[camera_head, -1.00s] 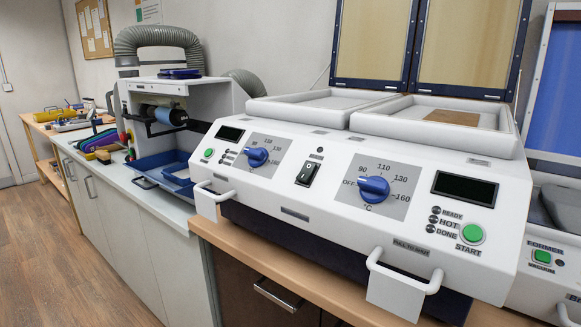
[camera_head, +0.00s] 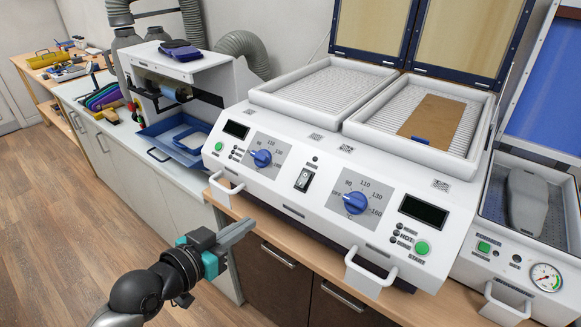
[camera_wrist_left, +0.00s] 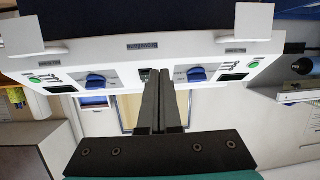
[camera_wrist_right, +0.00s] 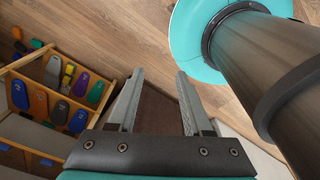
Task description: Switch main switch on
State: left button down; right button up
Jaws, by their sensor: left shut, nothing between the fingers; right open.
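The left dial (camera_head: 261,158) and right dial (camera_head: 355,203) flank the switch. White handles (camera_head: 225,187) stick out below the panel. Heating trays (camera_head: 322,86) lie behind it, one with a brown sheet (camera_head: 430,117). A vacuum unit (camera_head: 548,250) stands at right.

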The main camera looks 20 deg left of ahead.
pick_arm(q)
notch_tip(320, 180, up, 8)
jog(key=s+d+m+h+p, duration=0.1)
jog(key=d, duration=0.1)
jog(key=shift+d+t, duration=0.15)
jog(key=shift+t, duration=0.25)
pick_arm(e)
jog(key=shift+s+a+r, duration=0.35)
jog(key=shift+a+r, duration=0.05)
jog(key=shift+r, duration=0.15)
jog(key=shift+s+a+r, duration=0.3)
jog(key=shift+a+r, duration=0.05)
jog(key=shift+r, duration=0.2)
jog(key=shift+w, duration=0.2)
pick_arm(q)
jog(key=p, duration=0.2)
send_near(302, 180)
jog(key=w+d+r, duration=0.1)
jog(key=w+r, duration=0.1)
jog(key=w, duration=0.1)
jog(key=shift+w+d+f+b, duration=0.2)
jog(key=shift+w+f+b, duration=0.05)
jog(key=shift+w+f, duration=0.45)
jog(key=shift+w+d+f+b, duration=0.15)
jog(key=shift+w+f+b, duration=0.1)
jog(key=shift+w+f, duration=0.45)
pick_arm(e)
jog(key=shift+w+d+r, duration=0.1)
jog(key=shift+d+r, duration=0.25)
